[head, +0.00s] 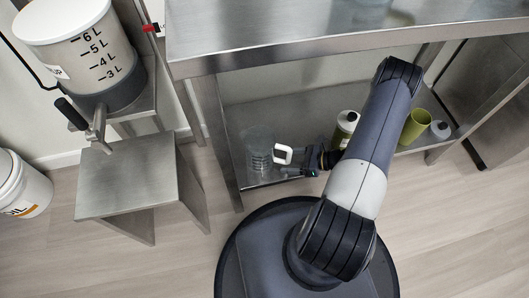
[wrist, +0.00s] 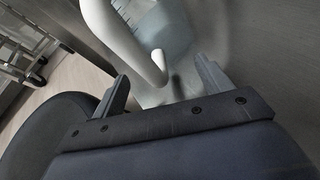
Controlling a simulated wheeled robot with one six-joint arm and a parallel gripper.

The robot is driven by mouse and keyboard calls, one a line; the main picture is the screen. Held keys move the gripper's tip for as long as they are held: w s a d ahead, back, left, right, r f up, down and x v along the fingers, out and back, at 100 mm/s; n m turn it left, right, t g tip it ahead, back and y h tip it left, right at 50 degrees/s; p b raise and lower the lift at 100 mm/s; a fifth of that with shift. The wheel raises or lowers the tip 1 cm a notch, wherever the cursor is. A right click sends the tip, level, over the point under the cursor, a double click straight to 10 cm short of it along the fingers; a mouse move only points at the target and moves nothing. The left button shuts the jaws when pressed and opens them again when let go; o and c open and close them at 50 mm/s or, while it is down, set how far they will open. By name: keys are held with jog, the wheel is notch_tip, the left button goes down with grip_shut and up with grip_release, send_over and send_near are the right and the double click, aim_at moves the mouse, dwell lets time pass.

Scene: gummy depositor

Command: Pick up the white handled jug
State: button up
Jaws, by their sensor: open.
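The jug (head: 258,150) is a clear, see-through vessel with a white handle (head: 283,154). It stands on the lower metal shelf, near the shelf's left front corner, with its handle toward the right. My gripper (head: 300,160) is at the right of the handle, reaching in over the shelf. In the wrist view the white handle (wrist: 136,42) comes down between the two open fingers of my gripper (wrist: 162,88), with the clear jug body (wrist: 165,28) behind it. I cannot tell whether a finger touches the handle.
The upper metal table (head: 330,38) overhangs the lower shelf (head: 290,105). A green-labelled container (head: 346,122), a green cup (head: 415,127) and a small white-capped container (head: 440,130) stand right of the jug. A metal stand (head: 140,180) and a depositor tank (head: 90,60) are at the left.

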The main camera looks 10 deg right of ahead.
aim_at(281, 160)
jog(key=b+x, duration=0.1)
jog(key=x, duration=0.3)
jog(key=shift+f, duration=0.1)
grip_shut()
dwell(0.8)
